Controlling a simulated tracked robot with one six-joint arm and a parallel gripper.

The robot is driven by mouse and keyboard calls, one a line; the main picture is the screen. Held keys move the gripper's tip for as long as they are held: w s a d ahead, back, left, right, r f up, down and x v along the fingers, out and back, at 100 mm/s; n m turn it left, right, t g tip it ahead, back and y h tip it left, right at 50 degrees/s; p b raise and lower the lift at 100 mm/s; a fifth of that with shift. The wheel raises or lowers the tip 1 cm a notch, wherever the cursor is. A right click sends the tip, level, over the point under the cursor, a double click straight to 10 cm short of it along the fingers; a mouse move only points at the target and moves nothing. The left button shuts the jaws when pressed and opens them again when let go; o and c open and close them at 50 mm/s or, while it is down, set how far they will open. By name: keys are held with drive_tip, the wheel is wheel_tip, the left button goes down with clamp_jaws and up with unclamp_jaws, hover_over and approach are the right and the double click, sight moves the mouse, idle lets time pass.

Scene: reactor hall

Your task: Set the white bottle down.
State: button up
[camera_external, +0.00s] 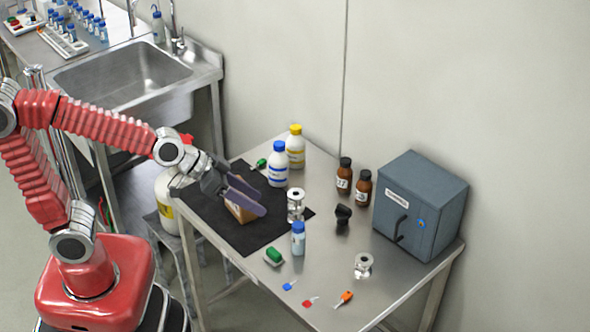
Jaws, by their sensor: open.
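A white bottle with a blue cap (278,168) stands upright on the steel table, at the far edge of a black mat (242,240). A second white bottle, with a yellow cap (296,150), stands upright just behind it to the right. My gripper (256,199) is open over the mat, with its purple fingers pointing right, to the front left of the blue-capped bottle and apart from it. A brown block (239,213) shows by the fingers and is partly hidden by them; I cannot tell whether they touch it.
Metal spools (296,206), a small blue-capped bottle (298,240) and a black stamp-like object (342,219) stand right of the mat. Coloured keys (310,301) lie near the front edge. A sink (125,75) is behind left.

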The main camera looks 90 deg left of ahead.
drive_tip(key=s+d+m+g, duration=0.1)
drive_tip(key=s+d+m, duration=0.1)
drive_tip(key=s+d, duration=0.3)
drive_tip(key=s+d+m+g+h, duration=0.1)
drive_tip(key=s+d, duration=0.3)
drive_tip(key=s, duration=0.9)
drive_tip(key=shift+d+r+m+g, duration=0.3)
drive_tip(key=shift+d+m+g, duration=0.1)
drive_tip(key=shift+g, duration=0.4)
